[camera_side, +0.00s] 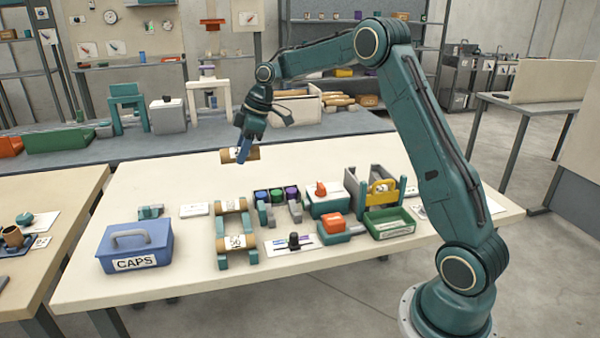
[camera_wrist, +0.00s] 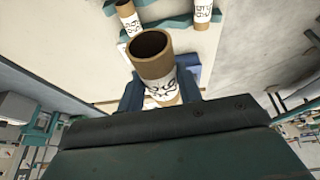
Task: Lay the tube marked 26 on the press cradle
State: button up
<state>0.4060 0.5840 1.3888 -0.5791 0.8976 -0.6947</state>
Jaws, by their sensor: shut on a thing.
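My gripper (camera_side: 244,158) is shut around a brown cardboard tube (camera_side: 231,155) with a white label, held above the back part of the pale table. In the wrist view the tube (camera_wrist: 151,60) sits between the fingers, its open end toward the camera; its marking is not clearly readable. Two similar labelled tubes, a rear one (camera_side: 230,205) and a front one (camera_side: 235,242), lie across a teal rack (camera_side: 221,262), apart from my gripper. The front one's number looks like 56 but is small. I cannot tell for sure which fixture is the press cradle.
A blue CAPS box (camera_side: 135,248) stands at the table's left. Right of the rack are colored caps (camera_side: 277,195), a white-and-orange box (camera_side: 326,200), a grey caddy (camera_side: 369,188) and a green tray (camera_side: 389,223). A teal frame (camera_side: 128,108) and white frame (camera_side: 208,95) stand behind.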

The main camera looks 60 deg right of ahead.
jog(key=s+d+r, duration=0.1)
jog(key=s+d, duration=0.5)
jog(key=d, duration=0.4)
notch_tip(320, 180, down, 16)
jog(key=shift+a, duration=0.2)
jog(key=shift+f, duration=2)
jog(key=shift+f, duration=0.6)
jog(key=o, duration=0.9)
jog(key=shift+o, duration=0.3)
jog(key=shift+r, duration=0.15)
